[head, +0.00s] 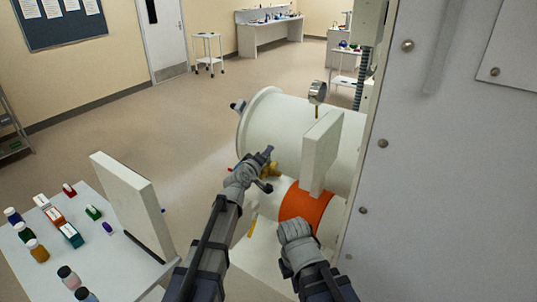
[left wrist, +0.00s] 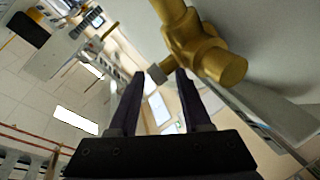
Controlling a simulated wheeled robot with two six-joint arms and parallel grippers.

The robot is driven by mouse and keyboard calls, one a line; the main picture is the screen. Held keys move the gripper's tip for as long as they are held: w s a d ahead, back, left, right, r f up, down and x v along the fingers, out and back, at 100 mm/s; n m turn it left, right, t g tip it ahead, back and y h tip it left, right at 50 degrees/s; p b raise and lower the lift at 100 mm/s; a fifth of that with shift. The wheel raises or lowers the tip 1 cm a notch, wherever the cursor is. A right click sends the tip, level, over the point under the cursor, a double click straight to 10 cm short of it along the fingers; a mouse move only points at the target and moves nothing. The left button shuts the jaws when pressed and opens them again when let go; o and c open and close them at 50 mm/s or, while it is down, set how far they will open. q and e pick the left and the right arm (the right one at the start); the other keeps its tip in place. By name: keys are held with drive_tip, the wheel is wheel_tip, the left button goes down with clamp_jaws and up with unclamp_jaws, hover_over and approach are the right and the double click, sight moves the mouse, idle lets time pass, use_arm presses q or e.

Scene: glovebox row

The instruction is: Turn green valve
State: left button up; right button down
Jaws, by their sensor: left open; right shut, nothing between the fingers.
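No green valve handle can be made out in either view. A brass valve body (head: 271,170) sits on the side of the white cylinder, and it shows large at the top of the left wrist view (left wrist: 205,50). My left gripper (head: 263,169) is at this brass fitting, with its fingers apart. In the left wrist view its two dark fingers (left wrist: 160,78) are open, with the fitting's short grey stub appearing between their tips; contact cannot be told. My right gripper (head: 295,232) is shut and empty in front of the orange band (head: 304,206).
The white cylinder (head: 275,118) has a dial gauge (head: 317,93) and an upright white plate (head: 320,152). A large grey cabinet wall (head: 445,190) closes off the right. A white table (head: 105,262) with bottles and an upright panel (head: 132,205) stands at left. Open floor lies behind.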

use_arm(q)
drive_tip(key=x, duration=0.3)
drive_tip(key=shift+w+f+b, duration=0.1)
drive_tip(key=shift+w+b, duration=0.2)
clamp_jaws()
drive_tip(key=shift+s, duration=0.1)
idle(1.1)
